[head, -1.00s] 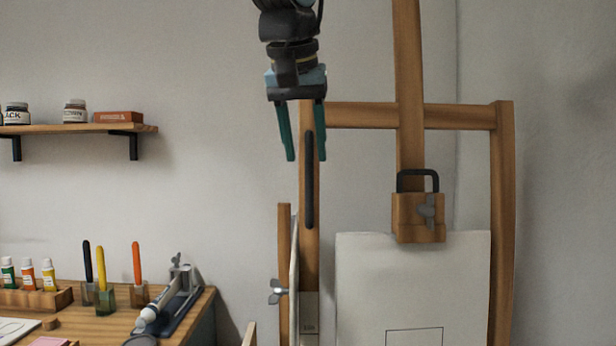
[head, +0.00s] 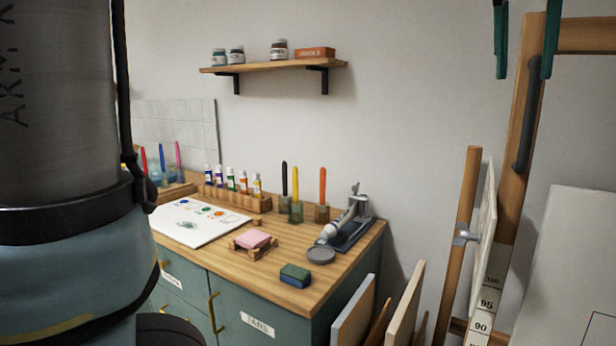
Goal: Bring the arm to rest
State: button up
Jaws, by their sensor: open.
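My gripper (head: 525,42) shows at the top right of the head view, pointing down. Only its two green fingers are in the picture; they are apart, with nothing between them. It hangs in the air by the upright of the wooden easel (head: 522,130), which has a dark handle bar. The rest of the gripper is above the picture's edge. A large part of my own arm fills the left side of the view.
A wooden-topped cabinet (head: 262,266) carries paint tubes (head: 231,179), a palette sheet (head: 197,222), a pink sponge (head: 252,239) and pens in holders. A shelf (head: 272,67) with jars hangs above. Boards (head: 405,305) lean right of the cabinet. A pale canvas (head: 580,260) stands at the right.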

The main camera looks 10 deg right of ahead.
jog(key=w+a+f+n+y, duration=0.2)
jog(key=w+a+f, duration=0.7)
jog(key=f, duration=0.3)
jog(key=w+a+f+n+y, duration=0.1)
jog(key=w+a+f+n, duration=0.1)
jog(key=w+a+f, duration=0.75)
jog(key=s+a+f+n+g, duration=0.1)
jog(key=s+a+f+n, duration=0.1)
jog(key=a+f, duration=0.6)
jog(key=s+a+f+n+g+y, duration=0.1)
jog(key=s+a+f, duration=0.3)
jog(key=a+f, duration=0.5)
jog(key=a+n, duration=0.1)
jog(key=a, duration=0.3)
jog(key=shift+s+n, duration=0.2)
jog(key=shift+n, duration=0.1)
